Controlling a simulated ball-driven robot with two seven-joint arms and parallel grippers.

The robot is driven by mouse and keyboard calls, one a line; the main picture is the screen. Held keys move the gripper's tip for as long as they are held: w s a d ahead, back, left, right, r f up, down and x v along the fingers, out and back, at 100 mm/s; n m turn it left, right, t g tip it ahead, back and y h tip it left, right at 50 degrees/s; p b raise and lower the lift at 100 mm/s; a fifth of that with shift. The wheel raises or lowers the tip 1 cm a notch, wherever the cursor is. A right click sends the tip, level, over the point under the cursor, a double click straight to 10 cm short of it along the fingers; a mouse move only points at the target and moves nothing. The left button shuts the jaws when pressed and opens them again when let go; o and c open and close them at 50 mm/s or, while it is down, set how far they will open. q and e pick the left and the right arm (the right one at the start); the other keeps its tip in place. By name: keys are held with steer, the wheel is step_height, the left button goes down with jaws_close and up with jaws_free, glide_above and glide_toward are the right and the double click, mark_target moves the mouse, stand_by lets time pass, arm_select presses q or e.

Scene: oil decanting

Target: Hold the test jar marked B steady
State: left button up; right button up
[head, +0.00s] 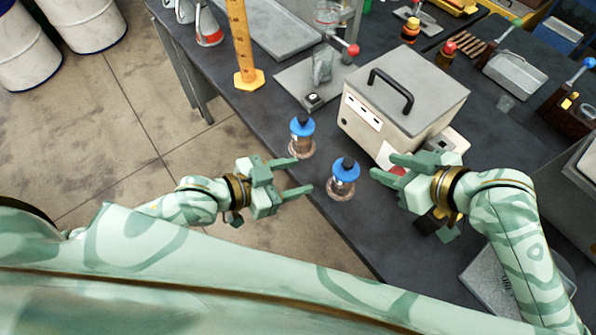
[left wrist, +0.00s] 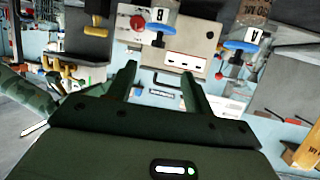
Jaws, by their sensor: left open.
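The jar marked B (head: 342,180) stands upright on the dark bench, with a blue collar and black top. Its B label and blue collar (left wrist: 153,28) show at the top of the left wrist view, which looks upside down. A similar jar marked A (head: 302,140) stands farther back; its collar (left wrist: 240,45) shows too. My left gripper (head: 305,174) is open and empty just left of jar B, fingers pointing towards it, apart from it. It shows in the wrist view (left wrist: 158,68). My right gripper (head: 383,166) is open to the right of jar B, apart from it.
A grey box with a black handle (head: 405,100) stands behind jar B, close to my right gripper. A tall yellow measuring column (head: 240,45) stands at the back left. The bench edge runs below the jars, with floor beyond. White drums (head: 85,20) stand at the upper left.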

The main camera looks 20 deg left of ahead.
mark_target(353, 162)
arm_select(q)
steer(key=x, duration=1.6)
steer(key=shift+d+r, duration=0.15)
steer(key=shift+d, duration=0.15)
jaws_close()
steer(key=shift+c, duration=0.2)
jaws_free()
